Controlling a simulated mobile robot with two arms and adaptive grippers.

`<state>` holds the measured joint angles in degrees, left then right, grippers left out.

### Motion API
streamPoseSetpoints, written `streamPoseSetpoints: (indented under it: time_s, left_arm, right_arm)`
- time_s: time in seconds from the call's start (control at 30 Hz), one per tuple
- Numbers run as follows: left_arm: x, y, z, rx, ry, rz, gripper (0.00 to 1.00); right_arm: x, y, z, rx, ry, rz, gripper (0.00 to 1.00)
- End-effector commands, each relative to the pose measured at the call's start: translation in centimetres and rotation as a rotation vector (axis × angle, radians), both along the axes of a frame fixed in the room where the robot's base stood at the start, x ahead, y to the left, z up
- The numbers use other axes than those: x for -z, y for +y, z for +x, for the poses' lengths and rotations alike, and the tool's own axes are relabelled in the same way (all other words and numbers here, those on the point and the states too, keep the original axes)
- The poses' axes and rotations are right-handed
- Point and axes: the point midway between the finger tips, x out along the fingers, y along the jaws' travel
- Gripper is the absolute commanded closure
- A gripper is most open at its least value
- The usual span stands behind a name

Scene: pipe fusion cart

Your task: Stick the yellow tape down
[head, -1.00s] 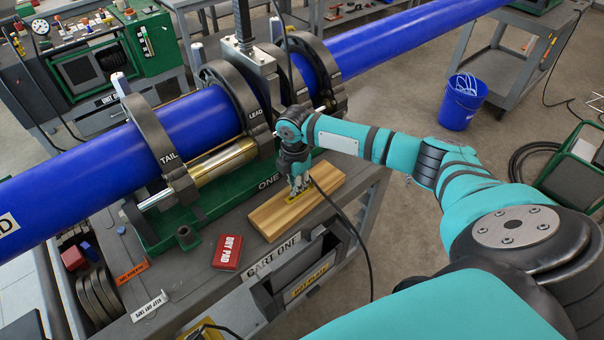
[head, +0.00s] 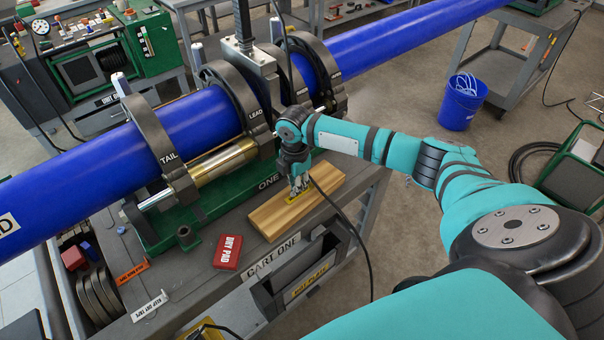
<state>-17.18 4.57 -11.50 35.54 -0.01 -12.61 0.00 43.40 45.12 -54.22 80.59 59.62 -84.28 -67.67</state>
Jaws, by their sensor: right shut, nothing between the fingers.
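The yellow tape (head: 294,200) lies on top of a light wooden block (head: 271,218) near the front edge of the cart. It is partly hidden by my right gripper. My right gripper (head: 299,193) is shut, points down and has its fingertips at the tape. I cannot tell how firmly they touch it. My left gripper is not in view.
A red dry pad (head: 228,251) lies left of the block on the cart top (head: 196,279). A blue pipe (head: 110,148) runs through black clamps behind. Orange and white labels lie front left. A dark cable (head: 352,232) hangs over the cart edge beside the block.

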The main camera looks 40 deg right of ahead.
Motion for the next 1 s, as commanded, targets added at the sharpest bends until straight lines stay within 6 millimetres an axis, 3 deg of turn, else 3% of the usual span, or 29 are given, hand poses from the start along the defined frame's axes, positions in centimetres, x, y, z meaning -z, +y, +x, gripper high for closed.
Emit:
streamPoseSetpoints:
  time_s: [1.0]
  left_arm:
    - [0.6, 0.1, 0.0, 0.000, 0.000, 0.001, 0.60]
  right_arm:
    - [1.4, 0.0, 0.0, 0.000, 0.001, 0.000, 1.00]
